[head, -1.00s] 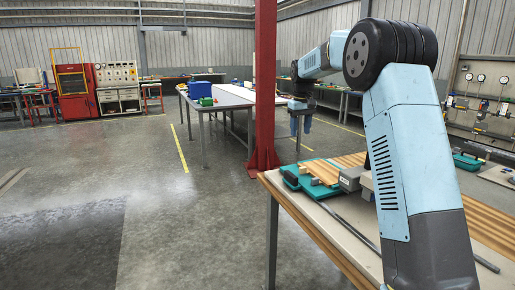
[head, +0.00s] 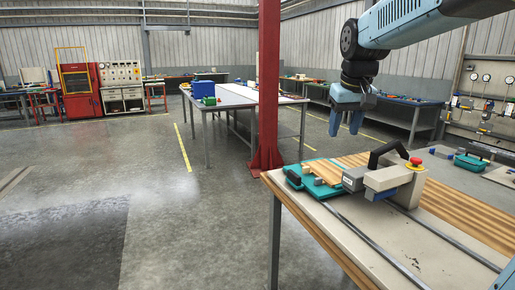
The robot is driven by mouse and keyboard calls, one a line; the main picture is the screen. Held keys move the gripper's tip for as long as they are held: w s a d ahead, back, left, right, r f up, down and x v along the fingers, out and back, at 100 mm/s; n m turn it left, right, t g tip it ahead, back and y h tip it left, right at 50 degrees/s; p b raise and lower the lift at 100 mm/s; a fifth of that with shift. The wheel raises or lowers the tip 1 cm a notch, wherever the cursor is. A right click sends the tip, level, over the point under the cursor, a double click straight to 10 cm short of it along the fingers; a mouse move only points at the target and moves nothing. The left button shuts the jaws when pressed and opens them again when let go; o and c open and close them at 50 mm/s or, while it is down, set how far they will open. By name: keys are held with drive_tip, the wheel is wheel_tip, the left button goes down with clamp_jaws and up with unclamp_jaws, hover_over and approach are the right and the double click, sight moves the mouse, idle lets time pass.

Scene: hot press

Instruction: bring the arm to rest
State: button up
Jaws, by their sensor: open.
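My gripper (head: 346,128) hangs from my arm at the upper right of the head view, with its two blue fingers pointing down and a gap between them. Nothing shows between the fingers. It is in the air above the far part of the near workbench (head: 385,262), apart from everything on it. My arm comes in from the upper right corner.
On the workbench are a press device (head: 390,182) with a black handle and red button, a teal tray (head: 296,180) with wooden pieces, and two metal rails. Open floor (head: 170,210) lies left.

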drive_tip(key=s+d+f+m+t, duration=0.1)
drive_tip(key=s+f, duration=0.3)
drive_tip(key=s, duration=0.6)
drive_tip(key=s+f+t, duration=0.1)
drive_tip(key=s+f, duration=0.3)
drive_tip(key=s, duration=0.6)
drive_tip(key=shift+s+d+f+m, duration=0.2)
drive_tip(key=shift+d+m, duration=0.2)
drive_tip(key=shift+c, duration=0.6)
